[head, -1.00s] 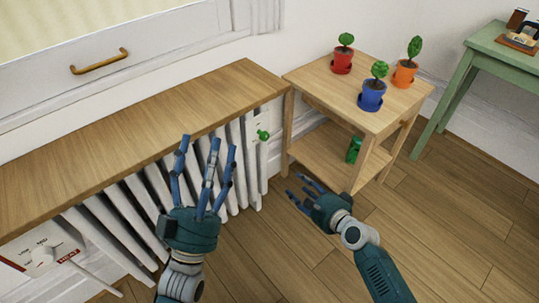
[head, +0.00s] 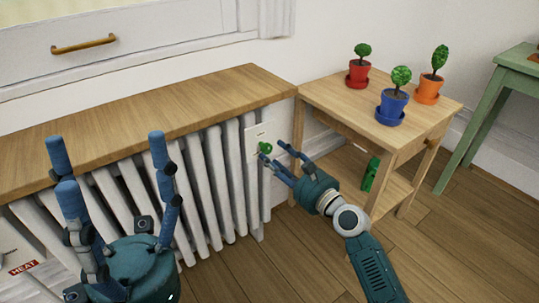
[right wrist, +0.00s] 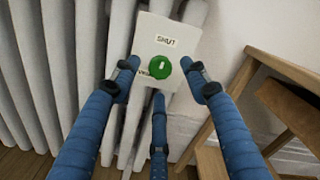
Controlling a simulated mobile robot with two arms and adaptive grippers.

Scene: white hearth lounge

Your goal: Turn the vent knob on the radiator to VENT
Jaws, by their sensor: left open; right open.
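The green vent knob (head: 265,148) sits on a pale plate (head: 256,134) at the right end of the white radiator (head: 215,185). In the right wrist view the knob (right wrist: 160,67) is round with a white mark, below the word SHUT; a second label at its lower left is partly hidden by a finger. My right gripper (head: 277,150) is open at the knob, its fingers spread around it in the wrist view (right wrist: 163,75); I cannot tell whether they touch it. My left gripper (head: 108,150) is open and empty in front of the radiator's left part.
A wooden shelf (head: 150,118) tops the radiator. A wooden side table (head: 345,104) with red, blue and orange plant pots stands close right of my right gripper.

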